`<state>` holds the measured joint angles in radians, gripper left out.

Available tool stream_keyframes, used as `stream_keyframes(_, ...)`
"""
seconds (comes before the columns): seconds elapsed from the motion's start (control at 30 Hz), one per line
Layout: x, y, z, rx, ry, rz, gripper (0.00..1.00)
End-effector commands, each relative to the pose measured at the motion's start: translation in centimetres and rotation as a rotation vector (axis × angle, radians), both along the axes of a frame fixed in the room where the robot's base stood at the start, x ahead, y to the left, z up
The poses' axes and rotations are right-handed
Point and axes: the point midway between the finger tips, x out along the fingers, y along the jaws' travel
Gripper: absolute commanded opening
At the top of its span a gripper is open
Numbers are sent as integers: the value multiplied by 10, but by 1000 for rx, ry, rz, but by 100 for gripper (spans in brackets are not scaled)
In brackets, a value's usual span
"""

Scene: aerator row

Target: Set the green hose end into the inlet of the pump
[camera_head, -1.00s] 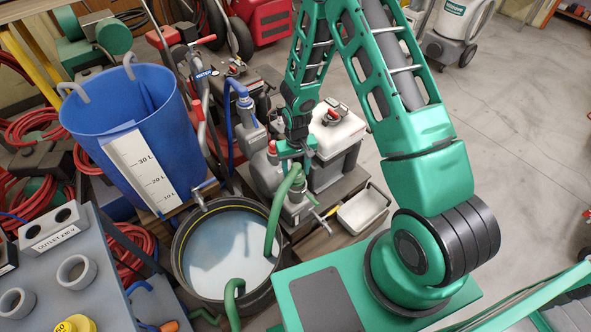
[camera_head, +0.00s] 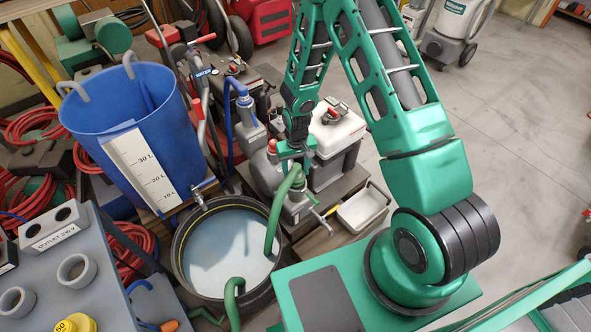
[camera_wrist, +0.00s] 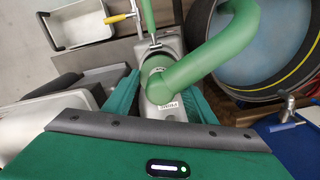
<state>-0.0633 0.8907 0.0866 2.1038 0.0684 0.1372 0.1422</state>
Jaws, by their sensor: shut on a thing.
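The green hose (camera_head: 273,222) arches up out of the round basin, and its end is between the jaws of my gripper (camera_head: 293,160). In the wrist view my gripper (camera_wrist: 158,98) is shut on the green hose end (camera_wrist: 160,88), one green finger on each side. The grey pump (camera_head: 262,178) stands directly below and beside the gripper. In the wrist view the pump (camera_wrist: 166,112) shows under the hose end, with a round grey rim around it. The hose and fingers hide the inlet, so I cannot tell whether the end is inside it or just above.
The black-rimmed basin (camera_head: 178,262) of water stands left of the pump, with a blue bin (camera_head: 105,115) behind it. A white-topped container (camera_head: 337,128) stands close to the gripper's right. A white tray (camera_head: 364,208) lies right of the pump. Open floor (camera_head: 530,130) is further right.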

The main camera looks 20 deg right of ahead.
Motion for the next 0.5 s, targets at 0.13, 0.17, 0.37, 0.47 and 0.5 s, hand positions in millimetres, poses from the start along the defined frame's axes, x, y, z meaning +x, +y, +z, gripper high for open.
stream_keyframes(0.13, 0, 0, -3, 0, 0, 0, 23)
stream_keyframes(0.17, 0, 0, -4, 0, 0, 0, 23)
stream_keyframes(0.37, 0, 0, -8, 0, 0, 0, 23)
stream_keyframes(0.47, 0, 0, -11, 0, 0, 0, 23)
stream_keyframes(0.5, 0, 0, -11, 0, 0, 0, 23)
